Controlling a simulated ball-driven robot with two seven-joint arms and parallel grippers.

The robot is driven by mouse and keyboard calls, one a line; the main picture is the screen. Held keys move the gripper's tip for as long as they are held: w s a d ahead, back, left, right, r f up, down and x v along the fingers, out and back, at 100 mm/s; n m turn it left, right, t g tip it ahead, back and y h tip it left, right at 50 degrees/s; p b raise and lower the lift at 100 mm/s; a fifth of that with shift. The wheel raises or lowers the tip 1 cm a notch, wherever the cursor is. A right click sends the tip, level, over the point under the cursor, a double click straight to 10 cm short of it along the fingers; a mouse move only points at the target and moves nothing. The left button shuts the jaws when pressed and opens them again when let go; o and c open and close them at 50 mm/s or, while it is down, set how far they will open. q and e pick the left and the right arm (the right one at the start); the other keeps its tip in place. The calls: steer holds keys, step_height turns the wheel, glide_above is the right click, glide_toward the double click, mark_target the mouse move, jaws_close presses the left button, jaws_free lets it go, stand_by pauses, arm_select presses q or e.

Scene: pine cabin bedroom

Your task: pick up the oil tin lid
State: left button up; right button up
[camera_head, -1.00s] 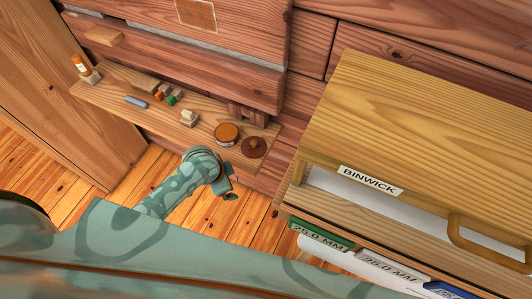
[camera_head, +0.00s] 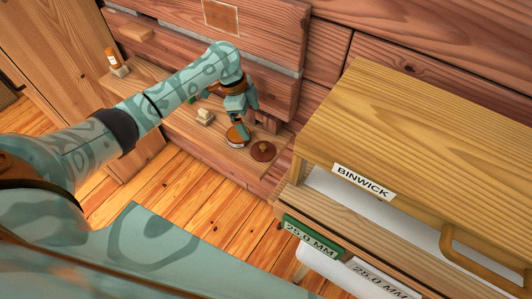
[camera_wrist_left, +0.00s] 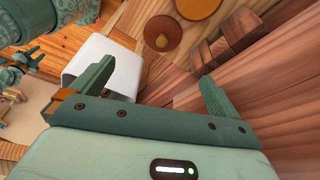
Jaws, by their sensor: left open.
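The oil tin lid appears to be the dark reddish-brown disc with a small knob (camera_head: 263,151), lying on the wooden shelf beside a round orange-topped tin (camera_head: 236,142). In the left wrist view the lid (camera_wrist_left: 161,34) lies beyond the fingertips, with part of the tin (camera_wrist_left: 196,7) next to it at the top edge. My left gripper (camera_head: 243,127) is open, over the tin and just left of the lid in the head view, partly covering the tin. In the left wrist view nothing is between its fingers (camera_wrist_left: 157,75).
The shelf (camera_head: 185,128) also holds a pale block-like item (camera_head: 205,117) and an orange-and-white bottle (camera_head: 112,57) at its left end. The wooden BINWICK cabinet (camera_head: 430,130) with a protruding handle stands close on the right. Open floor lies in front of the shelf.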

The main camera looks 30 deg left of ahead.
arm_select(q)
steer(key=b, duration=0.3)
glide_toward(261, 145)
steer(key=x, duration=0.5)
steer(key=shift+s+d, duration=0.15)
steer(key=shift+d, duration=0.15)
steer(key=b+x, duration=0.1)
steer(key=x, duration=0.1)
steer(key=b+x, duration=0.2)
steer(key=x, duration=0.1)
steer(key=shift+a+f, duration=0.15)
steer(key=shift+a, duration=0.05)
steer(key=c, duration=1)
